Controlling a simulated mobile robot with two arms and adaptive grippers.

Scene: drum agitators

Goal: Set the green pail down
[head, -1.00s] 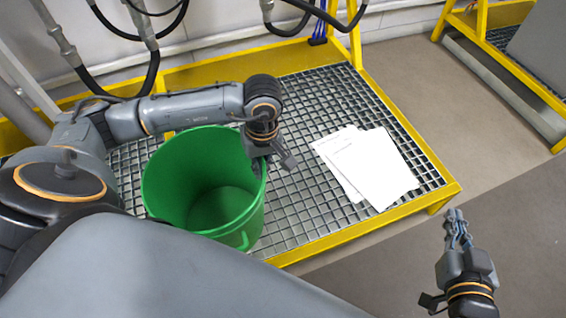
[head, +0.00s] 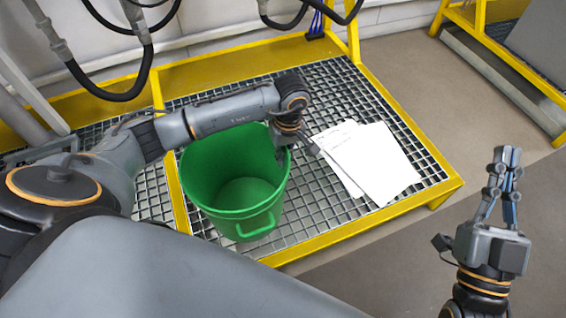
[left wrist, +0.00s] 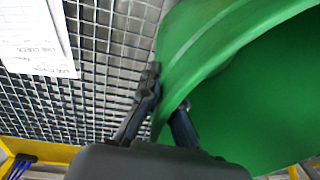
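The green pail (head: 228,206) is upright over the metal grating (head: 318,205), left of the white papers. I cannot tell whether its base touches the grating. My left gripper (head: 283,157) is at the pail's right rim. In the left wrist view, its fingers (left wrist: 167,105) straddle the green wall of the pail (left wrist: 215,40), one outside and one inside, and are shut on it. The pail's front handle (head: 256,227) hangs free. My right gripper (head: 507,158) is empty, its fingertips together, over the floor at the right.
White papers (head: 372,165) lie on the grating close to the right of the pail. A yellow frame (head: 400,209) edges the platform. Black hoses (head: 110,95) hang at the back left.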

